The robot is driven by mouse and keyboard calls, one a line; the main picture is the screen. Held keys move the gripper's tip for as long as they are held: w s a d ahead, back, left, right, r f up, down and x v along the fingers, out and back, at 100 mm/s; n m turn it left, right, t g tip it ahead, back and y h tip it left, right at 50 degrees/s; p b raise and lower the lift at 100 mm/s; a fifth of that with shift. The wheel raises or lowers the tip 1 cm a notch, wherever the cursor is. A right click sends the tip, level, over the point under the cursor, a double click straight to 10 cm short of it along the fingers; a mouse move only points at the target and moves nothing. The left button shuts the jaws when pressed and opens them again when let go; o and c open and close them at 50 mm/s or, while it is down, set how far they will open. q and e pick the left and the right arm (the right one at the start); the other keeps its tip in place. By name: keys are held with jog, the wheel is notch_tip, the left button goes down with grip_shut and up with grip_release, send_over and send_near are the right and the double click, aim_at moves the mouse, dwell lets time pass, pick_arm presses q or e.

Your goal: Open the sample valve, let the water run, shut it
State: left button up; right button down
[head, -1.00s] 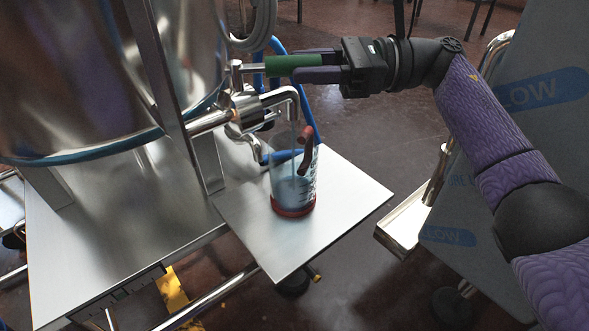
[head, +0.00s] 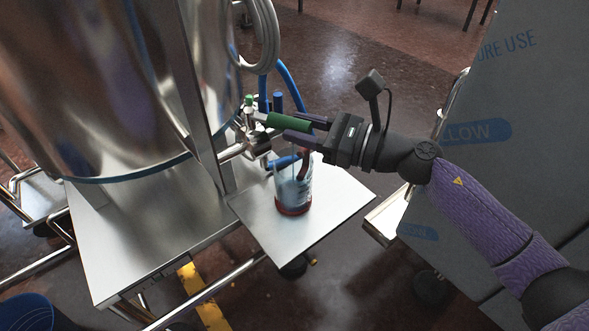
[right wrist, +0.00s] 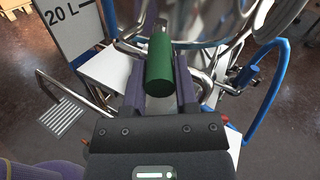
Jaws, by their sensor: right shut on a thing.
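The sample valve (head: 258,146) is a shiny metal fitting on the side of the steel tank. Its lever has a green grip (head: 284,122). My right gripper (head: 303,127) is shut on this grip; the right wrist view shows the green grip (right wrist: 159,62) between the two fingers. A clear jug (head: 291,190) with a reddish base and a red handle stands upright below the valve. Something bluish shows inside it. My gripper and the lever hide most of the spout, so I cannot tell whether water runs now. My left gripper is not in view.
The jug stands on a steel side shelf (head: 260,215). A large steel tank (head: 90,90) fills the left. Blue hoses (head: 290,80) and a grey coiled hose (head: 264,35) hang behind the valve. A film-wrapped grey panel (head: 520,130) stands at the right.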

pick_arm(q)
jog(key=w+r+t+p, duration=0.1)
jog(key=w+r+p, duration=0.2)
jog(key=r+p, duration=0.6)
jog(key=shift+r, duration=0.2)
pick_arm(e)
jog(key=shift+s+a+m+t+h, duration=0.45)
jog(key=shift+s+m+t+h, duration=0.1)
jog(key=shift+m+t+h, duration=0.5)
jog(key=shift+s+a+m+t+h, duration=0.55)
jog(key=shift+m+t+h, duration=0.25)
jog(key=shift+t, duration=0.4)
jog(key=shift+s+a+m+t+h, duration=0.4)
jog(key=shift+s+m+t+h, duration=0.2)
jog(key=shift+m+t+h, duration=0.45)
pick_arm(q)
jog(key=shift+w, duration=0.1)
pick_arm(e)
jog(key=shift+c, duration=2)
grip_release()
